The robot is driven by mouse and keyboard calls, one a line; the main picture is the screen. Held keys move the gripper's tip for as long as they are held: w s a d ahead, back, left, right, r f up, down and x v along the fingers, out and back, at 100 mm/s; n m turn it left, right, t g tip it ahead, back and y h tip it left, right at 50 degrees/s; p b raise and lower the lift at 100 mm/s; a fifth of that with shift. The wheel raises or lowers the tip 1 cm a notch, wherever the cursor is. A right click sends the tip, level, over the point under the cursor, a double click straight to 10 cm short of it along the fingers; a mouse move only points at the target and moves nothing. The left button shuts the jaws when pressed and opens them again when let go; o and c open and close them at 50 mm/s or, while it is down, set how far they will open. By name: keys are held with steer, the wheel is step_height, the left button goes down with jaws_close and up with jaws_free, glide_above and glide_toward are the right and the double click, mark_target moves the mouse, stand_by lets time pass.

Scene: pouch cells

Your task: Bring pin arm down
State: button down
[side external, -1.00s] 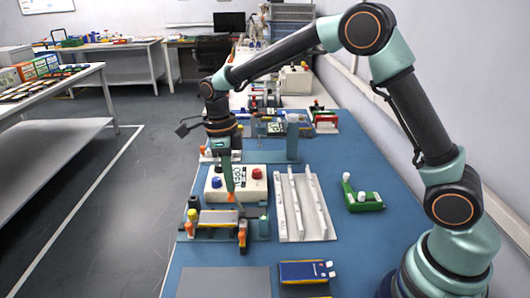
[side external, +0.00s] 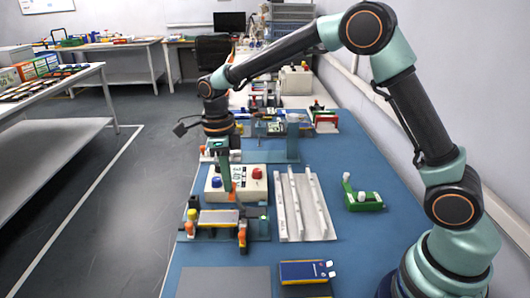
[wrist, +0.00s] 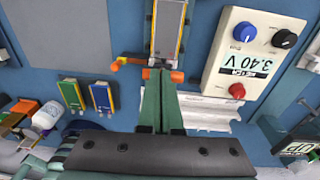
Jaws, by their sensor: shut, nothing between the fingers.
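A pouch cell (side external: 218,217) with a grey face and yellow edges lies flat in a fixture; its near end shows in the wrist view (wrist: 167,32). An orange-tipped arm (wrist: 125,63) stands beside the cell in the wrist view; I cannot tell whether this is the pin arm or whether it is raised. Orange-ended parts also show at the fixture's right (side external: 242,236) in the side view. My gripper (side external: 232,197) points down just behind the cell, its green fingers together and empty. In the wrist view the fingertips (wrist: 160,72) hide part of the fixture; contact is unclear.
A cream meter box (wrist: 255,55) with knobs, reading 3.40 V, stands close behind the fixture. A ribbed pale rack (side external: 304,205) lies to the right. A blue-yellow cell (side external: 306,271) and a grey mat (side external: 224,283) lie in front. A green tool (side external: 362,199) sits farther right.

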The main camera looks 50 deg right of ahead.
steer(key=r, duration=0.1)
steer(key=s+d+r, duration=0.1)
steer(key=shift+d+r, duration=0.1)
steer(key=shift+r, duration=0.2)
steer(key=shift+w+a+r, duration=0.2)
steer(key=w+a+r, duration=0.2)
steer(key=w+a, duration=0.4)
steer(key=s+d+r+n+t, duration=0.2)
steer(key=s+d+r+n, duration=0.15)
steer(key=r+n, duration=0.35)
steer(key=s+d+n+t, duration=0.2)
steer(key=s+d+n, duration=0.3)
steer(key=s+n, duration=0.4)
steer(key=s+d+n+t, duration=0.2)
steer(key=s+d+n, duration=0.3)
steer(key=s+n, duration=0.4)
steer(key=shift+s+d+f+n, duration=0.15)
steer(key=shift+s+d+n, duration=0.05)
steer(key=shift+n, duration=0.8)
